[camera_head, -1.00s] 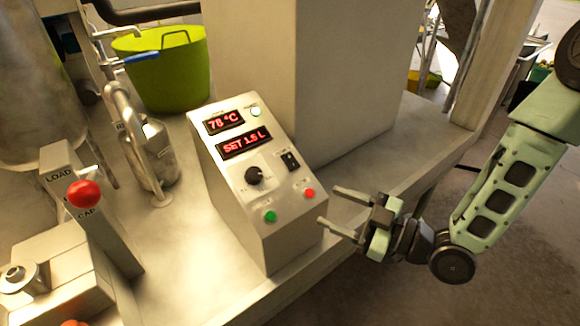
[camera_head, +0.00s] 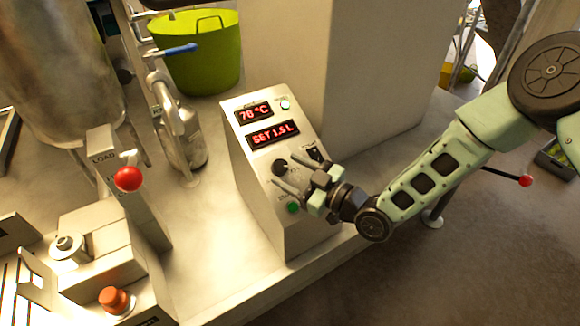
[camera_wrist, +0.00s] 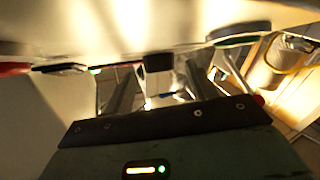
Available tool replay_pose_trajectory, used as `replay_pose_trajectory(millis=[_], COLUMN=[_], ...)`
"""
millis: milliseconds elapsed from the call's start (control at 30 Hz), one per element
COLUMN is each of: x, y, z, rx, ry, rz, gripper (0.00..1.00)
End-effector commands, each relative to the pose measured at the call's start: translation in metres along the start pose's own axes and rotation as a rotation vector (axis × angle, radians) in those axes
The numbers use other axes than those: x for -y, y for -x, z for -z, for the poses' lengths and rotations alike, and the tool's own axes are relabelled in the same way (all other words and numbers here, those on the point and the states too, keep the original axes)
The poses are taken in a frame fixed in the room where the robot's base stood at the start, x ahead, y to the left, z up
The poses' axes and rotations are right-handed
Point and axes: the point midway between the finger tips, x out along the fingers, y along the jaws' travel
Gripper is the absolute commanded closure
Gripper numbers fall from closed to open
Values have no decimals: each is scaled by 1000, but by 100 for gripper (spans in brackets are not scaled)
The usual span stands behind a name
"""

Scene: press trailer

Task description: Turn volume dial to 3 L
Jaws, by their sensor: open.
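The volume dial (camera_head: 280,166) is a round black knob on the sloped face of a beige control box (camera_head: 258,196). Above it, a red display (camera_head: 272,135) reads SET 1.5 L. My gripper (camera_head: 288,173) is open at the dial, its two fingers reaching over the panel from the right. One finger lies just below the dial, the other towards its right. I cannot tell whether they touch it. In the wrist view, a dark block (camera_wrist: 158,62), perhaps the dial, shows ahead between the fingers.
A temperature display (camera_head: 253,113) sits at the panel's top. A black switch (camera_head: 314,153) is right of the dial, close to my gripper. A green button (camera_head: 293,208) is below my fingers.

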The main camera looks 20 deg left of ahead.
Motion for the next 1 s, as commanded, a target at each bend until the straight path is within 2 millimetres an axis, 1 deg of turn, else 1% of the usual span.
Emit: replay_pose_trajectory(millis=[133, 400, 467, 500, 567, 833, 1000], x=[0, 0, 0, 0, 0, 1, 4], y=[-7, -8, -8, -8, -8, -8, -8], z=[0, 0, 0, 0, 0, 0, -2], rx=[0, 0, 0, 0, 0, 0, 4], ry=[0, 0, 0, 0, 0, -6, -32], rz=[-1, -1, -1, -1, -1, -11, -60], gripper=[44, 44, 60, 71, 88, 88, 88])
